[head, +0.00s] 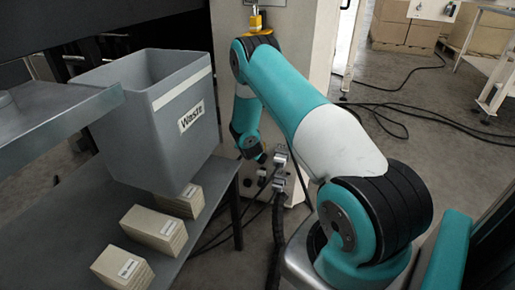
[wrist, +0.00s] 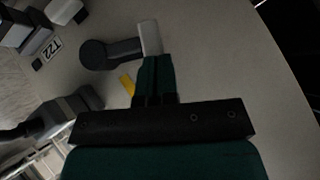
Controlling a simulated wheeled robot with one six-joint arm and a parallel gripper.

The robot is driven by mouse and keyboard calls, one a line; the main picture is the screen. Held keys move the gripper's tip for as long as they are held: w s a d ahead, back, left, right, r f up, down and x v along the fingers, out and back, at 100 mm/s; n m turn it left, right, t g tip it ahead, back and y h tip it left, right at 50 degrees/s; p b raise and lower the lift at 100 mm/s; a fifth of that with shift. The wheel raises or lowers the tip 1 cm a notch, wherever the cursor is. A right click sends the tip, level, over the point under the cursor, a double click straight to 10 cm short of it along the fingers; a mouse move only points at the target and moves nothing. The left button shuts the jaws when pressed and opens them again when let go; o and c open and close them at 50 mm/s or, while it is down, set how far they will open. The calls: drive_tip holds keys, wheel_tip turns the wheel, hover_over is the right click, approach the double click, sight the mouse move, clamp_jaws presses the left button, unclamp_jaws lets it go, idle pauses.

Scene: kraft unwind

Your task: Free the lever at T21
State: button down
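In the wrist view a dark lever (wrist: 122,50) with a round pivot at its left end and a pale grey block (wrist: 150,37) at its right end stands out from a light panel. No label T21 is readable; a T22 label (wrist: 47,48) is at the upper left. My gripper (wrist: 155,60) has its two dark green fingers side by side with only a thin line between them. Their tips are at the lower edge of the pale block, and I cannot tell whether they touch it. In the head view my gripper is largely hidden at the cabinet's front, left of the grey connectors (head: 281,160).
A grey Waste bin (head: 172,118) stands on a dark bench at left, with several small cartons (head: 155,229) in front. In the wrist view, yellow pieces (wrist: 128,85) and a dark connector with cable (wrist: 62,115) are near the fingers. Cables hang below the cabinet (head: 300,40).

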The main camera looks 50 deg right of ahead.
drive_tip(key=shift+w+r, duration=0.1)
drive_tip(key=shift+r, duration=0.15)
wheel_tip(320, 180, up, 20)
drive_tip(key=p, duration=0.5)
drive_tip(key=shift+f, duration=0.25)
